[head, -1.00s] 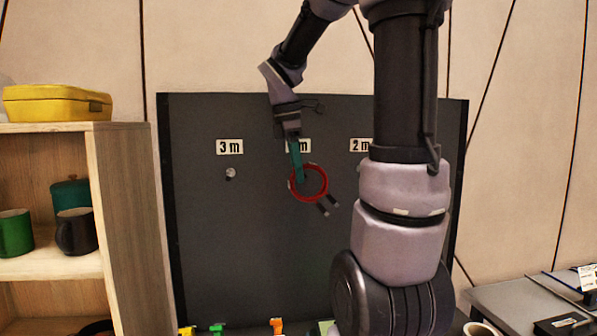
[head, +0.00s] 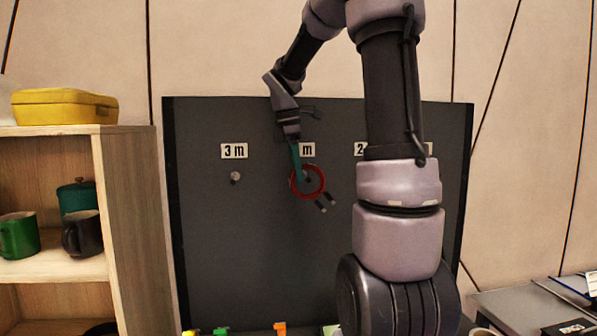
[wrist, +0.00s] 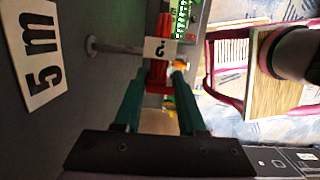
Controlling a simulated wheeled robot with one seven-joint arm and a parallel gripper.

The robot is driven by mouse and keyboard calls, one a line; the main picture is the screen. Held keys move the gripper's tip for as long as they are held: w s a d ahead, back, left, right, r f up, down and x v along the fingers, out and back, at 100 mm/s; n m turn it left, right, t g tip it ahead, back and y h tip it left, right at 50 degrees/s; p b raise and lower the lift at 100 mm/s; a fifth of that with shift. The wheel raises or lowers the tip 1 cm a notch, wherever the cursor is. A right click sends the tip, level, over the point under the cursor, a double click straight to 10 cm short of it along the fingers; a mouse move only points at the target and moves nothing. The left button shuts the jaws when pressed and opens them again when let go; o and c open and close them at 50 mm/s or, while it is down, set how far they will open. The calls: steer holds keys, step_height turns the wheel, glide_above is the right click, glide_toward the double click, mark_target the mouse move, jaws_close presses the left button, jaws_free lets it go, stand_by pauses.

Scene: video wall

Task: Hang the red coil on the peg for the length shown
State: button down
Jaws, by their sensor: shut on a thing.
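The red coil (head: 294,191) is a ring held upright in front of the dark board, below the middle label. My gripper (head: 298,178) reaches down from above with teal fingers shut on its upper left side. In the wrist view the coil (wrist: 157,75) sits between the fingertips, with a white tag (wrist: 160,50) whose mark is only partly readable. A grey peg (wrist: 115,47) under the "5 m" label (wrist: 43,50) points at the tag and coil. In the head view the peg (head: 307,180) shows inside the ring. I cannot tell whether it passes through.
A wooden shelf (head: 130,220) with mugs stands left; a grey table (head: 515,305) is at right.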

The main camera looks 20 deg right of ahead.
steer(key=shift+w+d+f, duration=0.2)
steer(key=shift+w+f, duration=0.3)
steer(key=shift+w, duration=0.2)
steer(key=shift+w+d+f, duration=0.2)
steer(key=shift+w+f, duration=0.25)
steer(key=shift+w, duration=0.25)
steer(key=shift+c, duration=2)
jaws_free()
step_height(320, 180, up, 11)
steer(key=a, duration=0.2)
steer(key=shift+f, duration=0.2)
